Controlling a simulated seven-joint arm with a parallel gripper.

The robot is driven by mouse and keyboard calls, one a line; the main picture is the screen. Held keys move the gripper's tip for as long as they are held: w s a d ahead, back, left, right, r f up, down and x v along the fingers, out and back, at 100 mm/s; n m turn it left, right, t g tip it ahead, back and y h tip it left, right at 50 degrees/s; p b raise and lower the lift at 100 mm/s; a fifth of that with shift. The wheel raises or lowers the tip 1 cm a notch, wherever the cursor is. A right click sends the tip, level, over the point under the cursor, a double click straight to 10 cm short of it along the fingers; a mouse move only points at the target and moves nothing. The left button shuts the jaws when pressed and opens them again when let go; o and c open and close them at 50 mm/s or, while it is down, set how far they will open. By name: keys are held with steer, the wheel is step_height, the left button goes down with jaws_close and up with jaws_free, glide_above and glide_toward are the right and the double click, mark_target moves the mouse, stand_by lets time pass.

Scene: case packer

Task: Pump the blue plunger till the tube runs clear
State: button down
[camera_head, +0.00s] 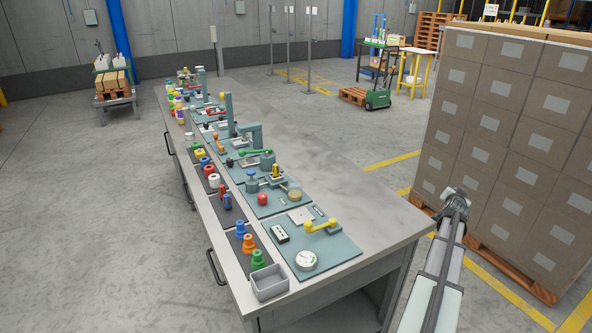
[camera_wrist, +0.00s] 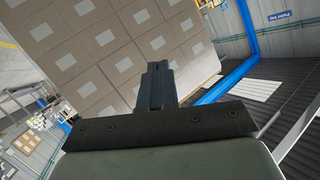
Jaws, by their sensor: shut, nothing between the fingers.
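A small blue-topped fixture (camera_head: 252,182), which looks like the plunger, stands upright on a teal plate on the long workbench. A round clear container with yellowish contents (camera_head: 294,192) is on the same plate to its right; I cannot make out a tube or whether it runs clear. My gripper (camera_head: 457,193) is off the right side of the bench, in front of the stacked cartons and well apart from the plunger. In the wrist view my gripper (camera_wrist: 157,75) is shut and empty, with cartons beyond it.
The workbench (camera_head: 350,210) has a bare strip along its right side. A red knob (camera_head: 262,199), a yellow-handled lever (camera_head: 320,226), a gauge (camera_head: 306,260) and a grey bin (camera_head: 269,283) sit near its front end. Stacked cartons (camera_head: 500,130) stand at the right.

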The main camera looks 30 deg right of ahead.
steer(key=w+a+r+n+t+y, duration=0.1)
steer(key=w+a+r+n, duration=0.1)
steer(key=w+r, duration=0.45)
steer(key=w+a+r+n+t+y, duration=0.25)
steer(key=w+a+y, duration=0.25)
steer(key=w+a, duration=0.9)
step_height(320, 180, up, 10)
steer(key=n+g+y, duration=0.4)
steer(key=n+y, duration=0.5)
steer(key=y, duration=0.3)
glide_above(254, 171)
steer(key=shift+a+r, duration=0.15)
steer(key=shift+f, duration=4.4)
